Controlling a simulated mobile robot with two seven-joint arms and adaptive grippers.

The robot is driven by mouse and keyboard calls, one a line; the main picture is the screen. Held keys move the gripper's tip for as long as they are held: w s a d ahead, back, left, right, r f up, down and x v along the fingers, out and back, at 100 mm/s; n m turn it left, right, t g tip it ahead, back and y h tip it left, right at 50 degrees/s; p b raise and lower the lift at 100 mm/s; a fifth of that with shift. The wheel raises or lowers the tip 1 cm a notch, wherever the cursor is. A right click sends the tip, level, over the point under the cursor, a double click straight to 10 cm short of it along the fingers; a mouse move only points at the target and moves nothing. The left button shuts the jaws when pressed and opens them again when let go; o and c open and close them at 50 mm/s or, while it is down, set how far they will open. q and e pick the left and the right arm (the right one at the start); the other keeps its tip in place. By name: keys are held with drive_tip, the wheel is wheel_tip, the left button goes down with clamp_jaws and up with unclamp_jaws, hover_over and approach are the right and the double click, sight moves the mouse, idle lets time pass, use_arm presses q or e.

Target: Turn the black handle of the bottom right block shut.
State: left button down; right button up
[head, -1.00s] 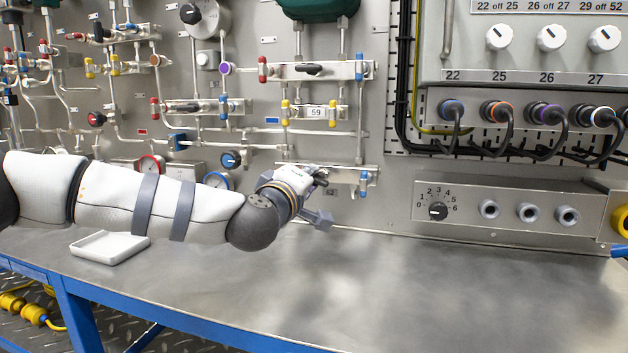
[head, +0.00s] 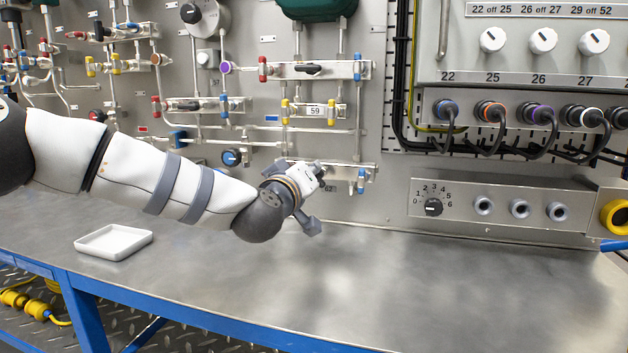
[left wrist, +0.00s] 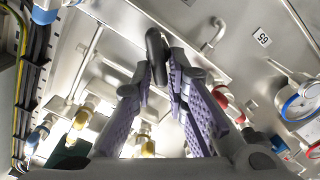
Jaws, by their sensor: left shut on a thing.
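The bottom right block (head: 345,171) is a metal bar on the wall panel with a blue fitting at its right end. My left gripper (head: 322,173) is at this block in the head view, and my wrist hides the block's left part. In the left wrist view, the black handle (left wrist: 155,45) stands between the purple-padded fingertips of my left gripper (left wrist: 160,72), which are shut on it. How far the handle is turned is hard to tell. My right gripper is in neither view.
A similar block with yellow fittings (head: 315,112) sits just above, with pipes around it. A white tray (head: 85,246) lies on the steel bench (head: 400,290). A grey socket box (head: 500,204) is to the right. The bench front is clear.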

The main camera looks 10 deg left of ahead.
use_arm(q)
drive_tip(key=m, duration=0.3)
drive_tip(key=shift+d+r+m, duration=0.3)
drive_tip(key=shift+d+r, duration=0.05)
drive_tip(key=shift+d, duration=0.05)
drive_tip(key=m, duration=0.2)
drive_tip(key=d+m, duration=0.1)
drive_tip(key=m, duration=0.2)
drive_tip(key=shift+s+m, duration=0.1)
drive_tip(key=shift+m, duration=0.2)
drive_tip(key=c, duration=1.7)
unclamp_jaws()
drive_tip(key=shift+d, duration=0.15)
drive_tip(key=shift+s+a+f, duration=0.1)
drive_tip(key=shift+s+a, duration=0.05)
drive_tip(key=shift+s, duration=1.15)
drive_tip(key=shift+s+a+r, duration=0.1)
drive_tip(key=shift+s+a, duration=0.05)
drive_tip(key=shift+s, duration=1.2)
drive_tip(key=shift+s+a+f, duration=0.1)
drive_tip(key=shift+s+a, duration=0.05)
drive_tip(key=shift+s, duration=1.15)
